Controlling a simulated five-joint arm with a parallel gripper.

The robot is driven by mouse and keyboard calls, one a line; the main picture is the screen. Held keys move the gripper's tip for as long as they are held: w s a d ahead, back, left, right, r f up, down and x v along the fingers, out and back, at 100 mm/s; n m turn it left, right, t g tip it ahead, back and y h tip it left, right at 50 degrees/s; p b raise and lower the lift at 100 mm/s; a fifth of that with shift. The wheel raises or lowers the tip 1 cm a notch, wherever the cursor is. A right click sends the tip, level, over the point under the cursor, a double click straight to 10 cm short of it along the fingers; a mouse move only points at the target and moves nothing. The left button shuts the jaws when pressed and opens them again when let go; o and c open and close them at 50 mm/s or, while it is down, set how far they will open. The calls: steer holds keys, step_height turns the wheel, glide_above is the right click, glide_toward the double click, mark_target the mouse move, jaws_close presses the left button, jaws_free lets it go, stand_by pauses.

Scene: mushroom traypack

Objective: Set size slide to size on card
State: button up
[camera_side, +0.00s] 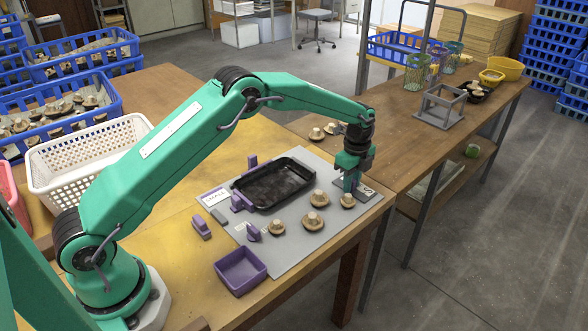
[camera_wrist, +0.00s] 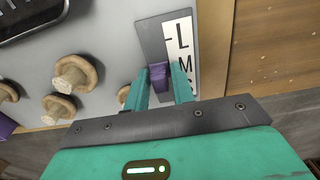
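The size slide is a plate with a white scale lettered L, M and S (camera_wrist: 183,50) at the grey board's right end. Its purple knob (camera_wrist: 158,77) stands beside the scale, about level with the M. My gripper (camera_wrist: 162,80) is down at the slide, one finger on each side of the knob, with little or no gap showing. In the side view, my gripper (camera_side: 352,186) hides the knob, and the slide plate (camera_side: 370,188) shows beside it. A white card (camera_side: 215,196) left of the black tray seems to read SMALL.
The black tray (camera_side: 236,186) lies on the grey board (camera_side: 290,262). Several brown mushrooms (camera_side: 312,221) stand in front of it, close to my gripper's left. A purple open box (camera_side: 241,284) is at the front. A white basket (camera_side: 85,165) is at the left.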

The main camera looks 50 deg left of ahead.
mark_target(361, 196)
steer(key=shift+c, duration=1.1)
steer(key=shift+d, duration=1.8)
steer(key=o, duration=0.7)
steer(key=shift+o, duration=0.2)
steer(key=shift+r, duration=0.15)
steer(key=shift+r, duration=2.1)
